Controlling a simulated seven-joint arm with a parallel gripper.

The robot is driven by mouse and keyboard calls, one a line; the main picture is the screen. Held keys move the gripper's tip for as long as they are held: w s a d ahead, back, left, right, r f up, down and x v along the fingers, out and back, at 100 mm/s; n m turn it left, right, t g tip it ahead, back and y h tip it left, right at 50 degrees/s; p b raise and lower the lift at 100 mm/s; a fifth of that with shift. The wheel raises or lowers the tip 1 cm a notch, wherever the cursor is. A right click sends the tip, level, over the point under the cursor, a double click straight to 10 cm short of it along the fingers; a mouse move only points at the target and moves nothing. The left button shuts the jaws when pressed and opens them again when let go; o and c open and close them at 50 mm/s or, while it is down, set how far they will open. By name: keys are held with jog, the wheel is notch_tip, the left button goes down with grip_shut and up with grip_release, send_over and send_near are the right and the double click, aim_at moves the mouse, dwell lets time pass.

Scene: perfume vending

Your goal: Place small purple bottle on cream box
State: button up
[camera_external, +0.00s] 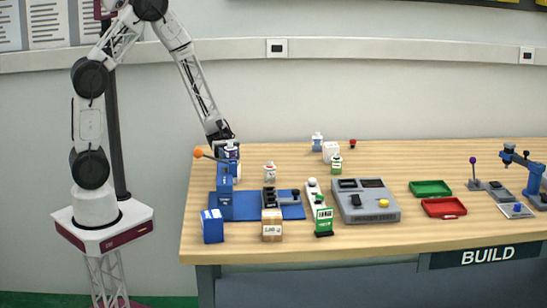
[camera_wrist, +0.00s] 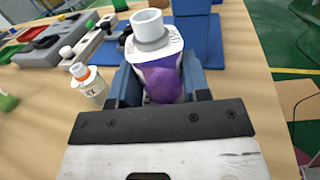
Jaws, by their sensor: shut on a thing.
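The small purple bottle (camera_wrist: 162,78), with a white cap and white label, stands between the blue fingers of my gripper (camera_wrist: 160,85) in the wrist view. My gripper is shut on it. In the external view my gripper (camera_external: 222,148) is at the left end of the table, behind the blue stand, with the purple bottle (camera_external: 231,153) at its tip. Whether the bottle touches the table is hidden. A tan box (camera_external: 272,229) with a white label stands near the front edge. I cannot tell which is the cream box.
A grey console (camera_external: 365,212), green tray (camera_external: 430,188) and red tray (camera_external: 444,208) lie further right.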

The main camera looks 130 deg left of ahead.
jog(key=o, duration=1)
jog(key=shift+r, duration=0.1)
